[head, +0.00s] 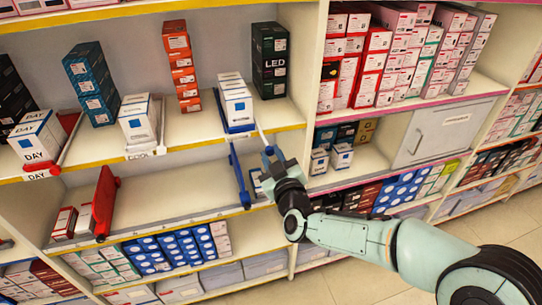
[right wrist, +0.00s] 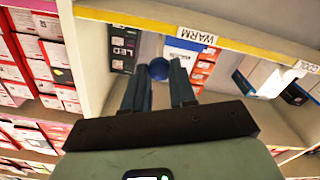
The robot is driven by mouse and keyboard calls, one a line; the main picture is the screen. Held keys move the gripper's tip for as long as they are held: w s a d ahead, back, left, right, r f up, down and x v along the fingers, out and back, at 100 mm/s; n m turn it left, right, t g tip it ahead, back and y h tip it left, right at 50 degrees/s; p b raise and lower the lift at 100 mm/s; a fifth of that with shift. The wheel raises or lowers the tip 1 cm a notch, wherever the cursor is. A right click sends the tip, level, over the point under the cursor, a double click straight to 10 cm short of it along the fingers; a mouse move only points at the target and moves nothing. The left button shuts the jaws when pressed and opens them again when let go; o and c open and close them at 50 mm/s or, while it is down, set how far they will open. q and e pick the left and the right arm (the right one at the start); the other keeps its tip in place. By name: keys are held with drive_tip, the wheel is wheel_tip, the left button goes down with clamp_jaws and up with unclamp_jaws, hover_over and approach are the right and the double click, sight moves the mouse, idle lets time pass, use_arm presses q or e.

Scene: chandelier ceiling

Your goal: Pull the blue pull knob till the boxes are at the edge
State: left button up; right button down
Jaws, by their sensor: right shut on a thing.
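White boxes (head: 235,98) with blue squares stand in a row on a blue-edged slide on the upper shelf, close to its yellow front edge. The blue pull knob (right wrist: 158,68) shows between the fingers of my right gripper in the right wrist view. A pale rod (head: 263,138) runs from the slide out to the gripper. My right gripper (head: 270,157) is in front of the shelf edge, shut on the knob, and hides most of it in the head view. My left gripper is not in view.
A black LED box (head: 270,60) stands right of the white boxes, and stacked orange boxes (head: 181,62) stand left. Below, a blue upright piece (head: 238,175) and a red one (head: 103,200) stand on the lower shelf. A shelf divider (head: 308,90) is close on the right.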

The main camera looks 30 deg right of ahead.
drive_tip(key=shift+w+d, duration=0.1)
drive_tip(key=shift+w, duration=0.1)
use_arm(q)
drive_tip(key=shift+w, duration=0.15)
use_arm(e)
drive_tip(key=c, duration=0.9)
unclamp_jaws()
use_arm(q)
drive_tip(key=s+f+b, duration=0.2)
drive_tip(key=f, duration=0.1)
drive_tip(key=shift+b, duration=0.3)
use_arm(e)
drive_tip(key=v, duration=1.3)
drive_tip(key=shift+s, duration=0.3)
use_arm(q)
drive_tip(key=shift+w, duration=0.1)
use_arm(e)
drive_tip(key=shift+w, duration=0.1)
